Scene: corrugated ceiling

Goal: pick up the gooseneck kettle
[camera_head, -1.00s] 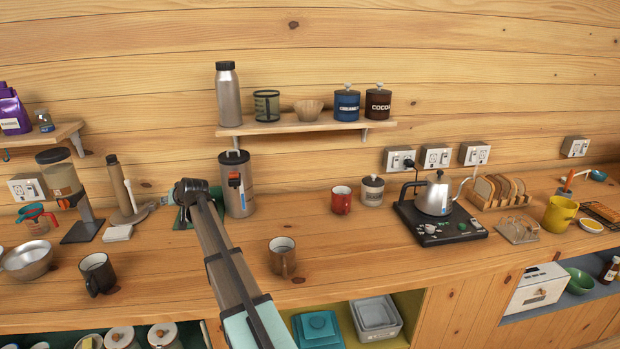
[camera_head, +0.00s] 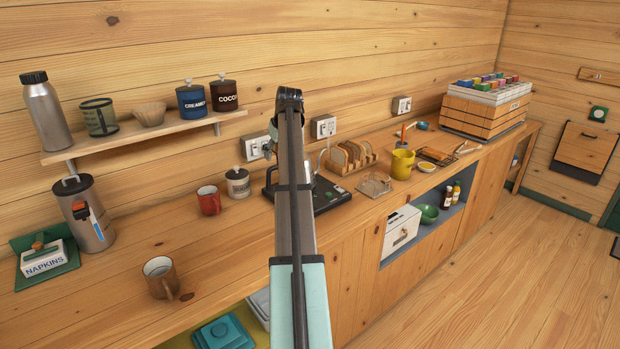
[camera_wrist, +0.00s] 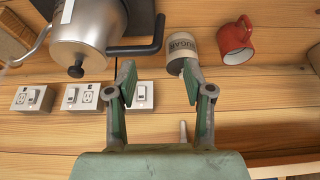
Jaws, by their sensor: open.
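The gooseneck kettle (camera_wrist: 88,30) is a silver pot with a black handle and lid knob. It is at the top left of the wrist view, upside down there, with its thin spout at the left edge. In the head view my arm hides most of it; its black base (camera_head: 332,196) shows on the counter. My gripper (camera_wrist: 159,72) is open and empty. In the wrist view the kettle is left of its fingers and apart from them. The head view does not show the fingers clearly.
The sugar canister (camera_wrist: 181,48) is close to the right fingertip in the wrist view, with a red mug (camera_wrist: 236,41) beyond. Wall outlets (camera_wrist: 83,97) are behind the kettle. A toast rack (camera_head: 347,157) stands right of it. The shelf (camera_head: 140,134) is at left.

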